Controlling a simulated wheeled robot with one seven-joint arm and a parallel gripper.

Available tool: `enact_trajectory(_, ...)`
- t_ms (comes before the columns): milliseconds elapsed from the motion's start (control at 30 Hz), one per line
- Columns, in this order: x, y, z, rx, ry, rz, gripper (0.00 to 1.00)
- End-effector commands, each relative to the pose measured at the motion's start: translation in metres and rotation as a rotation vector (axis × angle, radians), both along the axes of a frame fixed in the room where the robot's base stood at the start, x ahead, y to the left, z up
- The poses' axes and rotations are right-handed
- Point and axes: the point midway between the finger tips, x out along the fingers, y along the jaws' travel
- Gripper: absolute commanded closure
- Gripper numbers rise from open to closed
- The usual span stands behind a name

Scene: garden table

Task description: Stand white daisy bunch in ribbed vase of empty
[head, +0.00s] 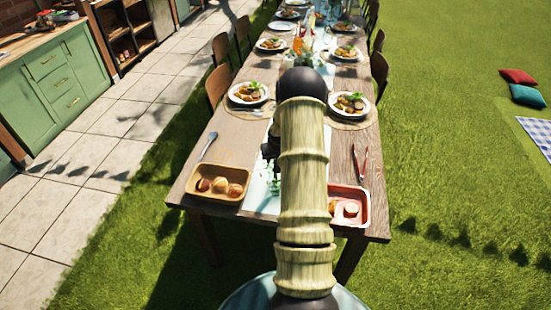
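My arm stands up through the middle of the head view and hides the centre of the table's near end. A dark part (268,149) shows at its left edge and may belong to my gripper; its fingers are hidden. Below it, a small patch of green leaves (273,184) shows against a pale table runner (256,196). I cannot tell whether this patch is the white daisy bunch, or whether it is held. I cannot make out an empty ribbed vase.
On the wooden table (222,146), a tan tray (218,184) with rolls stands left and a red tray (349,206) right. Tongs (359,165) and a spoon (208,146) lie behind them. Plates (248,93) line the table. Chairs (217,85) flank it.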

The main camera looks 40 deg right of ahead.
Motion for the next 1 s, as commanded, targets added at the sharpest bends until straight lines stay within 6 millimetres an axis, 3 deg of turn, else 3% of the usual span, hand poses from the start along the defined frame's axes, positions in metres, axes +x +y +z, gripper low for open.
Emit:
enact_trajectory(267, -0.001, 0.0, 0.002, 0.0, 0.0, 0.0, 0.62)
enact_trajectory(433, -0.004, 0.002, 0.013, -0.001, -0.003, -0.001, 0.62)
enact_trajectory(1000, -0.035, 0.017, 0.095, -0.002, -0.002, 0.0, 0.62)
